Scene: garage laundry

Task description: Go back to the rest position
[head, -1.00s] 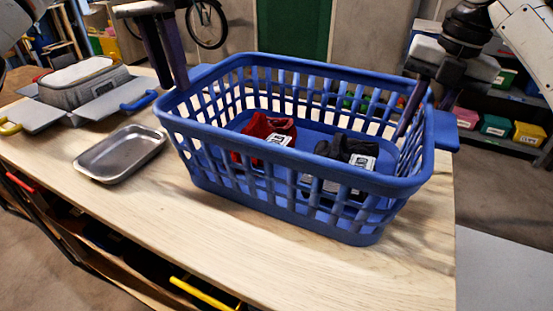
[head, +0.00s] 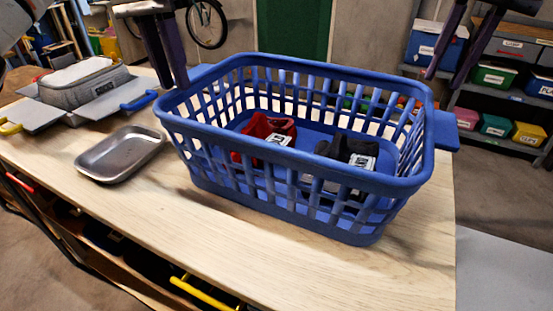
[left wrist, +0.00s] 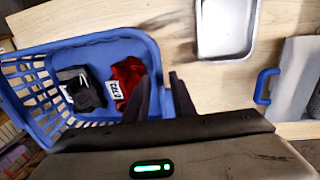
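The blue laundry basket (head: 300,165) stands upright on the wooden table. A red garment with a white label (head: 268,135) and a dark garment with a white label (head: 345,150) lie inside it. Both garments also show in the left wrist view. My left gripper (head: 174,86) is open at the basket's left end, its two fingers apart by the left handle. In the left wrist view the blue handle shows between the fingers (left wrist: 160,80); I cannot tell if they touch it. My right gripper (head: 444,79) is open and empty, above and beyond the basket's right end.
A metal tray (head: 120,155) lies on the table left of the basket. Shelves with coloured bins (head: 495,125) stand at the back right. The table's front strip (head: 230,235) is clear.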

